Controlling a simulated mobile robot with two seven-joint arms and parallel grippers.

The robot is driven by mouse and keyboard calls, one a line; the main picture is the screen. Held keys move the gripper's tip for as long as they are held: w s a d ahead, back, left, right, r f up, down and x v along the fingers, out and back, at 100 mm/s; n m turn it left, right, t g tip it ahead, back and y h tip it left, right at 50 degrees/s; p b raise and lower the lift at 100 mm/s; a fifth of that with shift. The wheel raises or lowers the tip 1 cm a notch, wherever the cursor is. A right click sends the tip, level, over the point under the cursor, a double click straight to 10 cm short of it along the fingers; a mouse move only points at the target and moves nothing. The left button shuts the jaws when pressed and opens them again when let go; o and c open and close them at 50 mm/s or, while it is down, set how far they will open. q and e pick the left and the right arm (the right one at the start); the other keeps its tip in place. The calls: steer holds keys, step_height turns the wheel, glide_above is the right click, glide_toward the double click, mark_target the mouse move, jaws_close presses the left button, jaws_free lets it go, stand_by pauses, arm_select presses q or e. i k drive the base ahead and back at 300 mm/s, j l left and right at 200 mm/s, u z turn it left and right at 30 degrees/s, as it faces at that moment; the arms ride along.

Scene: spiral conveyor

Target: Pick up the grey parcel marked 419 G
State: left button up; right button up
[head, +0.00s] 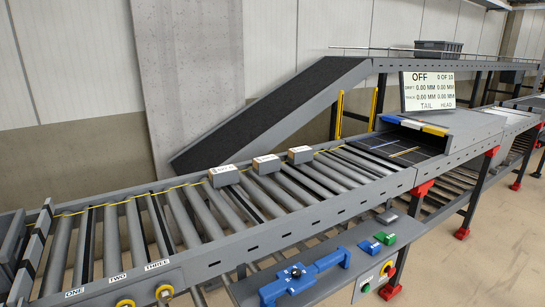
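Three small grey parcels sit in a row on the roller conveyor (290,212), along its far side by a yellow line. The left parcel (224,177) has dark lettering on a pale front label. The middle parcel (266,164) and the right parcel (300,155) show labels with some orange. The print is too small for me to tell which one reads 419 G. Neither of my grippers shows in the head view, and nothing is seen touching the parcels.
A side rail (330,212) runs along the conveyor's near edge. A lower shelf carries a blue clamp-like tool (304,279) and blue and green blocks (388,239). A display reading OFF (427,91) stands behind. A dark inclined belt (270,110) rises at the back. Rollers in front of the parcels are clear.

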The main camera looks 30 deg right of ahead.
mark_target(301, 154)
steer(key=i+l, duration=0.1)
steer(key=l, duration=0.45)
steer(key=i+l, duration=0.1)
steer(key=l, duration=1.05)
steer(key=i, duration=0.05)
